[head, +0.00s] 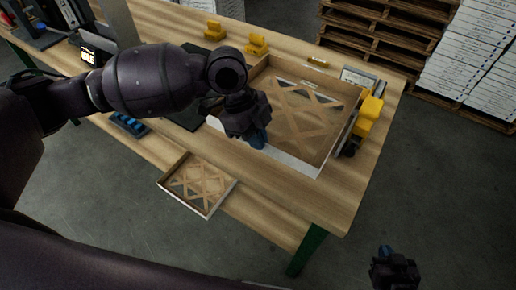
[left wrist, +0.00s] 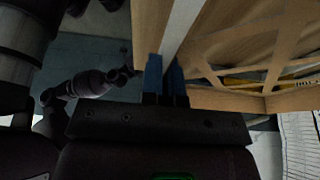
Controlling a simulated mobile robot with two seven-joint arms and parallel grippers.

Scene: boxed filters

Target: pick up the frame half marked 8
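A large square frame half (head: 290,112) with wooden walls, a pale near edge and lattice lies on the workbench. No number 8 is readable on it. My left gripper (head: 258,138) is at its near wall. In the left wrist view, the blue fingers (left wrist: 166,80) are close together, one on each side of the frame half's thin pale-edged wall (left wrist: 183,25), with no clear gap. A smaller lattice frame (head: 198,183) sits at the bench's front edge, apart from the gripper. My right gripper (head: 384,252) is low at right, away from the bench; its opening is unclear.
Yellow blocks (head: 257,45) stand behind the large frame, and a yellow part (head: 368,118) is at its right. A blue tray (head: 128,124) and a display (head: 95,50) are at left. Pallets (head: 385,40) and white stacks (head: 470,65) stand beyond the workbench (head: 335,205).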

